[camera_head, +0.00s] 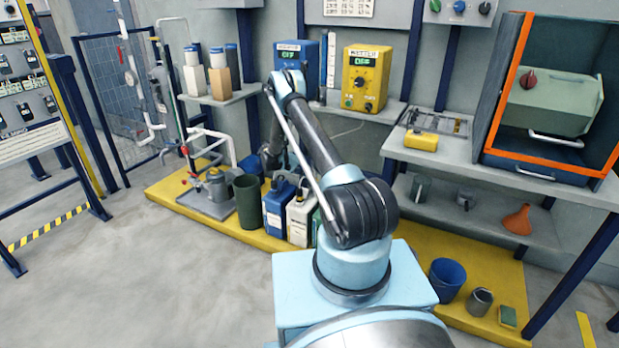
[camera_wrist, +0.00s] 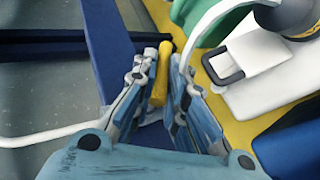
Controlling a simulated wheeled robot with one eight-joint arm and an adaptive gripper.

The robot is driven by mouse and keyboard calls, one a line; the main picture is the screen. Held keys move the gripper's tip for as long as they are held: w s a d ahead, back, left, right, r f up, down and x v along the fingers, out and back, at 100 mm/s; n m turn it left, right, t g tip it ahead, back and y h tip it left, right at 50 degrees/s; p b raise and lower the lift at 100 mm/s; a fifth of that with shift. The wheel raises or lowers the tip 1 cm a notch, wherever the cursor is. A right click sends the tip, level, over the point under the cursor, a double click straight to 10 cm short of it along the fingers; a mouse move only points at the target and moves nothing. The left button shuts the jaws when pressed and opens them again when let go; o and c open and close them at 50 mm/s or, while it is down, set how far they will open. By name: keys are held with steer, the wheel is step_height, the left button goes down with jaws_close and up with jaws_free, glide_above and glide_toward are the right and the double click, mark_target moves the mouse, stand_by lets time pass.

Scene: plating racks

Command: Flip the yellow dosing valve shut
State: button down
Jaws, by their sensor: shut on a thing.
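In the wrist view the yellow valve lever (camera_wrist: 160,75) stands lengthwise between the two fingers of my gripper (camera_wrist: 165,68). The fingers are closed on it, one on each side. The lever's upper end shows between the fingertips; its lower end and the valve body are not clear. In the head view my arm reaches up and over toward the low yellow platform, and its far end comes down behind my own links. The yellow lever cannot be made out there.
Jerrycans, one blue (camera_head: 278,208) and one white (camera_head: 300,216), stand on the yellow platform (camera_head: 270,240) beside a dark green bin (camera_head: 248,200). White pipework (camera_head: 212,140) is to the left. A blue bucket (camera_head: 447,277) stands at right. The grey floor at left is clear.

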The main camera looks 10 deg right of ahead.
steer(key=shift+a+h, duration=0.15)
steer(key=shift+h, duration=0.35)
steer(key=shift+g, duration=0.3)
steer(key=c, duration=1.7)
jaws_free()
steer(key=shift+o, duration=0.3)
steer(key=shift+r, duration=0.15)
